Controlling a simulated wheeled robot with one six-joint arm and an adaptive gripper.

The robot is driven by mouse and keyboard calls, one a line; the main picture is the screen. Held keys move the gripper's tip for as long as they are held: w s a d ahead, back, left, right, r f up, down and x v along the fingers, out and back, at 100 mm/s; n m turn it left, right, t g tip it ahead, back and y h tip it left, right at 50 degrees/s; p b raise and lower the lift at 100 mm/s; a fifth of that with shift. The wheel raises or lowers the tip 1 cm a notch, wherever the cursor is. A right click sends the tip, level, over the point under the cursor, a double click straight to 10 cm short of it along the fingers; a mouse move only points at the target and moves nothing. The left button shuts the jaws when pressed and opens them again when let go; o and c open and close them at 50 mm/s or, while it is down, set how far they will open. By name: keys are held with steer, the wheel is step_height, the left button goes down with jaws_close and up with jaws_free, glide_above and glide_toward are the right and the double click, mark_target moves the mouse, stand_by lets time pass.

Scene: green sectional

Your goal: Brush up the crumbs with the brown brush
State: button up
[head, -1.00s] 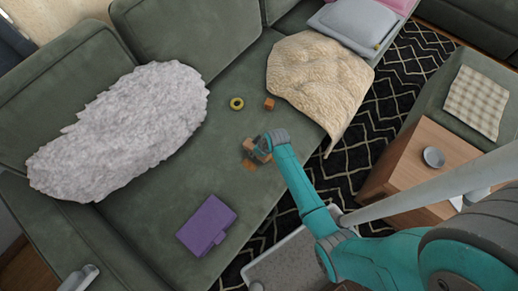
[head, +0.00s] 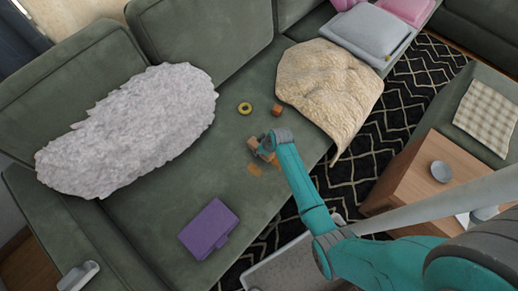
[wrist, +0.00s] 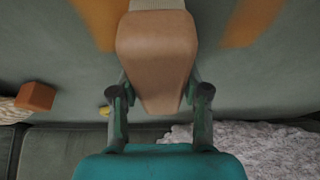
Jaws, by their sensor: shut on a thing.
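The brown brush (wrist: 155,55) is held between the two fingers of my gripper (wrist: 160,93) in the wrist view. Its pale bristle end (wrist: 157,4) points to the top edge and is partly cut off. In the head view the brush (head: 254,143) shows at my gripper (head: 266,147), low over the sofa seat. The crumbs appear as flat orange patches: one (head: 254,169) lies just below the brush, with a smaller one to its right. In the wrist view patches lie left (wrist: 100,22) and right (wrist: 251,22) of the brush. I cannot tell whether the bristles touch the seat.
An orange-brown cube (head: 277,110) and a yellow ring (head: 244,108) lie on the seat beyond the brush. A purple book-like object (head: 208,229) lies nearer. A fluffy white cushion (head: 130,130) is left, a cream throw (head: 328,90) right. Seat between cushion and brush is clear.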

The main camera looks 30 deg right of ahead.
steer(key=shift+s+d+r, duration=0.1)
steer(key=shift+s+d, duration=0.25)
steer(key=shift+s, duration=0.75)
steer(key=shift+s+d+f, duration=0.1)
steer(key=shift+s+d, duration=0.25)
steer(key=shift+s, duration=0.75)
steer(key=shift+s+d+r, duration=0.1)
steer(key=shift+s+d, duration=0.25)
steer(key=shift+s, duration=0.75)
steer(key=shift+s+d, duration=0.3)
steer(key=shift+s, duration=0.65)
steer(key=shift+s+d, duration=0.3)
steer(key=shift+s, duration=0.65)
steer(key=shift+s+d, duration=0.2)
steer(key=shift+s, duration=0.45)
steer(key=shift+s+d, duration=0.2)
steer(key=shift+s, duration=0.45)
steer(key=shift+w+d, duration=0.3)
steer(key=shift+d, duration=0.55)
steer(key=shift+w+a+f, duration=0.1)
steer(key=shift+w+a, duration=0.1)
steer(key=shift+w, duration=0.35)
steer(key=shift+w+a+f, duration=0.1)
steer(key=shift+w+a, duration=0.15)
steer(key=shift+w, duration=0.35)
steer(key=shift+w+a+f, duration=0.1)
steer(key=shift+w+a, duration=0.1)
steer(key=shift+w, duration=0.35)
steer(key=shift+c, duration=0.5)
